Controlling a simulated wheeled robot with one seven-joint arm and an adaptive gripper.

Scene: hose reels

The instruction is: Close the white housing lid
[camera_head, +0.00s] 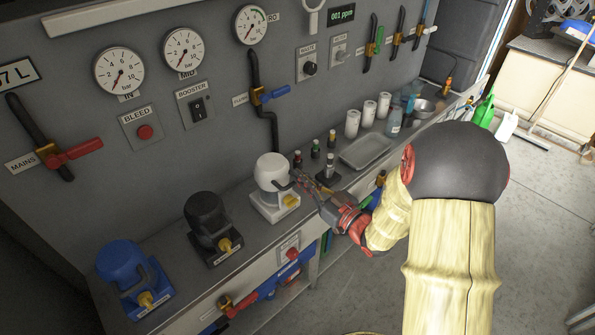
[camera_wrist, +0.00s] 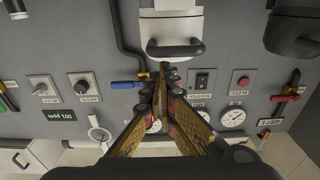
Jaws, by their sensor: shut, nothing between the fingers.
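The white housing (camera_head: 268,203) stands on the counter, with a rounded white lid (camera_head: 271,168), a dark handle and a yellow fitting low at its front. I cannot tell how far the lid stands open. In the wrist view the white housing (camera_wrist: 171,28) is at the top centre, with its dark handle (camera_wrist: 176,49) across it. My gripper (camera_head: 299,176) is just right of the housing in the head view. In the wrist view my gripper (camera_wrist: 166,72) has its fingertips together and empty, just below the handle; contact cannot be told.
A black housing (camera_head: 207,222) and a blue housing (camera_head: 124,270) stand to the left on the counter. Small bottles (camera_head: 315,149) and a grey tray (camera_head: 366,151) are behind and right of my gripper. The panel behind carries gauges, a pipe and a blue-handled valve (camera_head: 272,94).

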